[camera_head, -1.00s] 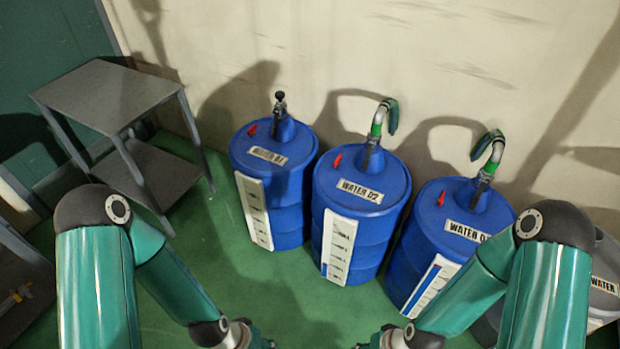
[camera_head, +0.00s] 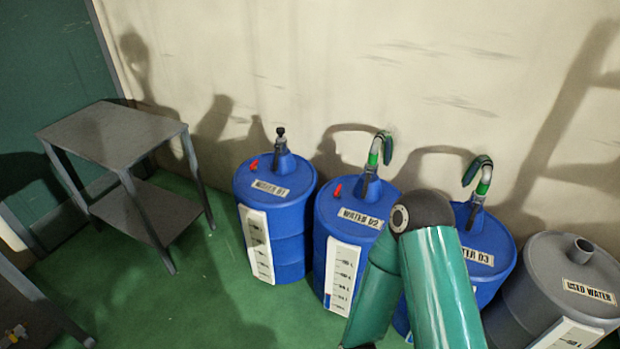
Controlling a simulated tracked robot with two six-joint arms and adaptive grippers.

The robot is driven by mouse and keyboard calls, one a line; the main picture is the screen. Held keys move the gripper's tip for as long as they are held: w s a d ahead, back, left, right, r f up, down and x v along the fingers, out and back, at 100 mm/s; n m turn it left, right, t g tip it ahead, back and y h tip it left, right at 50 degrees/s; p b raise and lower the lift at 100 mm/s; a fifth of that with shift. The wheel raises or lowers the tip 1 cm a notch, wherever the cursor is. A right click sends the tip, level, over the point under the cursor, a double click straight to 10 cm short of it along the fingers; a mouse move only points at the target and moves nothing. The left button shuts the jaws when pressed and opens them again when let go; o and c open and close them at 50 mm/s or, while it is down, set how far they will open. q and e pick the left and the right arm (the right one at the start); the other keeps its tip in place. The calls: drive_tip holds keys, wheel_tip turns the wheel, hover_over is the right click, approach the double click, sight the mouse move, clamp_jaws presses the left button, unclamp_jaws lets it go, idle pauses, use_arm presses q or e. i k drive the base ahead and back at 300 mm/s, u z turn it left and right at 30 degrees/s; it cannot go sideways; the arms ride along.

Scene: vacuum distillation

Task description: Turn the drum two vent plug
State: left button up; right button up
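Drum two, a blue barrel labelled WATER 02 (camera_head: 330,215), stands in the middle of a row by the wall. Its red vent plug (camera_head: 338,191) sits on the left of the lid, tilted, with nothing touching it. A metal neck with a green curved hose (camera_head: 374,163) rises from the lid. My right arm covers the drum's lower right part. Its forearm runs down to the bottom edge, and my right gripper is out of view. My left arm and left gripper are not in view.
Drum WATER 01 (camera_head: 284,224) stands to the left, with its own red plug (camera_head: 254,164). WATER 03 (camera_head: 490,235) is partly behind my arm. A grey USED WATER drum (camera_head: 550,265) is at right. A grey shelf table (camera_head: 110,132) stands left. Green floor (camera_head: 210,300) is clear.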

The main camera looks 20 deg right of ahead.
sight(336, 192)
drive_tip(key=u, duration=0.15)
drive_tip(key=i, duration=1.05)
drive_tip(key=z, duration=0.5)
drive_tip(key=i, duration=0.8)
drive_tip(key=z, duration=0.6)
drive_tip(key=k, duration=0.7)
drive_tip(key=z, duration=0.25)
drive_tip(key=i, duration=0.7)
drive_tip(key=u, duration=0.1)
